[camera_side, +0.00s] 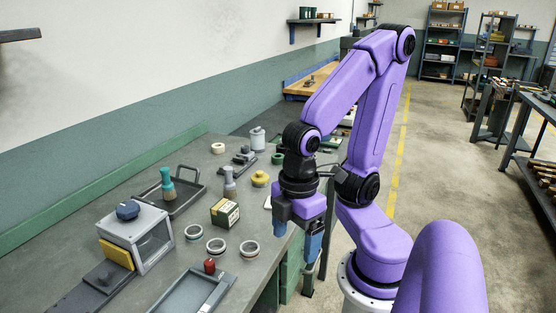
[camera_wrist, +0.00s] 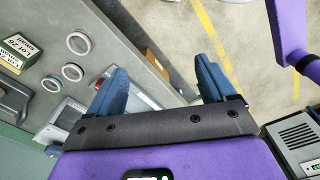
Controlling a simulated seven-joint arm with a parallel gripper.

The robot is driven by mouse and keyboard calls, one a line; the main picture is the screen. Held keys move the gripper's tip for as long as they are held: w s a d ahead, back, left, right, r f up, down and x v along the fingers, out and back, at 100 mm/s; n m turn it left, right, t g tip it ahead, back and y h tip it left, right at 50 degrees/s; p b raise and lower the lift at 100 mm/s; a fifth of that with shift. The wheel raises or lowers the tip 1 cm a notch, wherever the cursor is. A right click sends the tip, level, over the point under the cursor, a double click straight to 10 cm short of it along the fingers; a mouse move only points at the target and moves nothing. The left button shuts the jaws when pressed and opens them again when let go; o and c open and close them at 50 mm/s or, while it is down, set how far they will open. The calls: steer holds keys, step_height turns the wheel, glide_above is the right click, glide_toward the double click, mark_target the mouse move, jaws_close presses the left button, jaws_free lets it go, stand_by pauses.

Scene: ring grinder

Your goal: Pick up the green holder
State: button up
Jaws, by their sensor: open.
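A teal-green upright piece (camera_side: 168,184), which looks like the green holder, stands in a dark tray at the left of the bench in the side view. It has a narrow neck and a wider base. I cannot make it out in the wrist view. My gripper (camera_side: 296,237) is open and empty, pointing down near the bench's right edge, well to the right of the green piece. In the wrist view my gripper (camera_wrist: 160,64) has its blue fingers wide apart, with bench edge and floor between them.
A similar grey upright piece (camera_side: 230,183) and a labelled box (camera_side: 225,213) stand between the dark tray (camera_side: 186,207) and my gripper. Several rings lie in front, one at the right (camera_side: 249,248). A clear-sided machine (camera_side: 154,247) stands at left, and a flat tray (camera_side: 190,296) lies in front.

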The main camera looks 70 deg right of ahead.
steer(key=w+d+t+h, duration=0.1)
steer(key=w+d+h, duration=0.2)
steer(key=w+d, duration=0.45)
steer(key=w+d+f+n+t+h, duration=0.15)
steer(key=w+d, duration=0.35)
steer(key=w, duration=0.6)
steer(key=w+d+r+t+h, duration=0.1)
steer(key=w+d+h, duration=0.2)
steer(key=w+d, duration=0.45)
steer(key=n+g+h, duration=0.2)
steer(key=n+h, duration=0.3)
steer(key=h, duration=0.1)
glide_above(277, 156)
steer(key=a, duration=0.4)
step_height(277, 156, down, 8)
steer(key=f, duration=0.6)
steer(key=shift+s, duration=0.35)
steer(key=shift+x, duration=2.6)
